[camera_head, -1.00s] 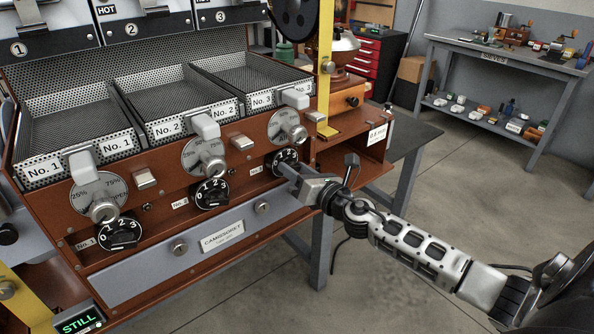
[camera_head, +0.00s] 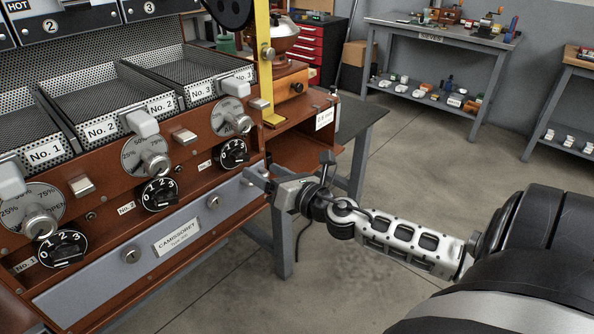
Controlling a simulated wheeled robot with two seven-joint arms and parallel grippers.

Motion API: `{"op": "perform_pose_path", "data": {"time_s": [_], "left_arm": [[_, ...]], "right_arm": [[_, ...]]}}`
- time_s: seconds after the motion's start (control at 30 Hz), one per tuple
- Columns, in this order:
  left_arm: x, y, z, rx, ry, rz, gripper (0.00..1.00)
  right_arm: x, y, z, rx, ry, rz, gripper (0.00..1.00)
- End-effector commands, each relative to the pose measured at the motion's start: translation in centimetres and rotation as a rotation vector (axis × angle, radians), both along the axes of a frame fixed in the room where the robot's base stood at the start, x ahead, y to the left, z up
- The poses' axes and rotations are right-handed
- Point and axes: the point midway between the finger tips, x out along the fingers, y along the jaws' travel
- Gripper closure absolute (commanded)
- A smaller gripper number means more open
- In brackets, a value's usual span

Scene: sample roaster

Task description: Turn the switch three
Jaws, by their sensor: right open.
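The No. 3 switch (camera_head: 233,153) is a round black dial with white numbers, on the brown roaster panel below the No. 3 tray. It is in full view. My right gripper (camera_head: 257,178) is open and empty, just below and to the right of this dial and apart from it. The No. 2 switch (camera_head: 160,194) and the No. 1 switch (camera_head: 62,249) are like dials further left. My left gripper is not in view.
Percent dials (camera_head: 231,118) with grey handles sit above the switches. A grey drawer panel (camera_head: 95,275) with round knobs runs below. A yellow upright bar (camera_head: 265,60) and an open brown shelf (camera_head: 300,150) stand to the right. The floor on the right is clear.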

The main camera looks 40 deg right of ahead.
Motion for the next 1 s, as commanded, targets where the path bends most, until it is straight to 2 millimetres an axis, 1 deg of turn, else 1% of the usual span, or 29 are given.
{"op": "perform_pose_path", "data": {"time_s": [0.03, 0.1, 0.3, 0.5, 0.67, 1.0], "left_arm": [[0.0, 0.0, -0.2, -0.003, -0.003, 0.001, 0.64], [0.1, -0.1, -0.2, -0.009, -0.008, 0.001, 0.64], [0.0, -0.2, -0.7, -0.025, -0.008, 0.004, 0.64], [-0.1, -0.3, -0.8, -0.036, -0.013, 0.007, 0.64], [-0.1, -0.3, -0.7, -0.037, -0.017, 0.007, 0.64], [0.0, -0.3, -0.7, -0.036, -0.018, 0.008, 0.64]], "right_arm": [[-1.2, 0.0, -0.4, -0.001, 0.005, 0.001, 0.36], [-2.5, -0.1, -0.4, 0.000, 0.004, 0.001, 0.36], [-6.1, -0.4, -0.4, 0.002, 0.003, 0.000, 0.36], [-8.4, -0.6, -0.2, 0.002, 0.001, -0.001, 0.36], [-9.1, -0.7, 0.0, -0.001, 0.001, 0.000, 0.36], [-9.1, -0.7, 0.0, -0.001, 0.000, 0.000, 0.36]]}}
